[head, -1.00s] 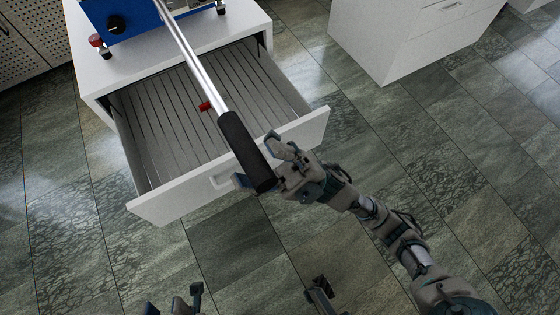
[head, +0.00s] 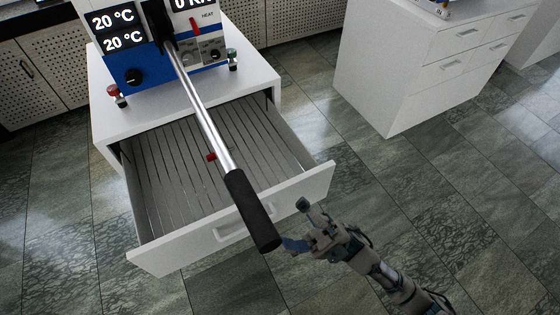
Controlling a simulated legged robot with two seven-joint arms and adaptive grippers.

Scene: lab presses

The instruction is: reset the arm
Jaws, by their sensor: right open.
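In the head view my right gripper (head: 300,226) is open and empty. It is just right of the black grip (head: 252,210) at the low end of the press lever, close to it, in front of the open drawer's right part. I cannot tell whether a finger touches the grip. The silver lever (head: 203,105) slants from the press down over the drawer. My right arm comes in from the bottom right. My left gripper is out of view.
The blue and white press (head: 155,72) stands on a white cabinet (head: 100,80), its displays reading 20 °C. Another white cabinet (head: 385,80) stands at the right. The tiled floor between is clear.

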